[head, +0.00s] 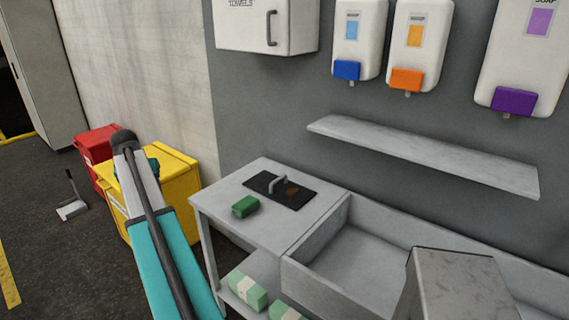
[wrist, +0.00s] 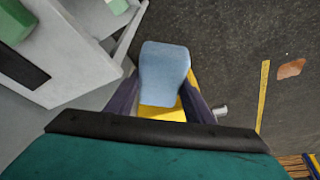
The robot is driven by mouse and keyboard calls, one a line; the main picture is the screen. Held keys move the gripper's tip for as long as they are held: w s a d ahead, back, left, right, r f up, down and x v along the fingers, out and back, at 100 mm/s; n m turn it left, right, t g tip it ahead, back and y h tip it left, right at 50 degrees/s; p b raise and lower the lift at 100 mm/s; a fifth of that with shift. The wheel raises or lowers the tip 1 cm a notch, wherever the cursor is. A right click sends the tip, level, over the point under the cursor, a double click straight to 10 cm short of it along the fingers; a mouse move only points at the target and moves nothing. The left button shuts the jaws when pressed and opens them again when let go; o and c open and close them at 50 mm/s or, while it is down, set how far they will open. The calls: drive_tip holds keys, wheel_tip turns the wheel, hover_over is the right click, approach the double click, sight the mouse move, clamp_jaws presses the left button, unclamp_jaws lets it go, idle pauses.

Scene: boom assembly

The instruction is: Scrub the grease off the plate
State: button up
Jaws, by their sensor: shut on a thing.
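A dark green sponge (head: 245,206) lies on the worktop just left of the plate. In the wrist view, my gripper (wrist: 161,92) is shut on a pale blue-grey pad-like thing (wrist: 165,68), perhaps a cloth. The pad sits between the two dark fingers, with yellow showing just below it. In the head view my arm reaches left toward the yellow bin, away from the plate, and hides the gripper.
A yellow bin (head: 174,190) and a red bin (head: 97,143) stand left of the worktop. The sink basin (head: 350,265) is on the right. A wall shelf (head: 425,153), several soap dispensers and a towel cabinet (head: 265,24) hang above. Green-and-white packs (head: 247,290) sit below.

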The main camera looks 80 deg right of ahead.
drive_tip(key=s+d+m+g+p, duration=0.2)
drive_tip(key=s+d+m, duration=0.4)
drive_tip(key=s+d, duration=1.55)
drive_tip(key=s+d+m, duration=0.1)
drive_tip(key=s+d, duration=0.3)
drive_tip(key=s, duration=0.4)
drive_tip(key=s+d+f+m+g, duration=0.1)
drive_tip(key=s+d+m, duration=0.1)
drive_tip(key=s+d, duration=0.3)
drive_tip(key=s+d+f+m+g+p, duration=0.1)
drive_tip(key=s+d, duration=0.4)
drive_tip(key=s, duration=0.5)
drive_tip(key=shift+s+f+m, duration=0.15)
drive_tip(key=shift+s+m, duration=0.15)
drive_tip(key=shift+f, duration=0.1)
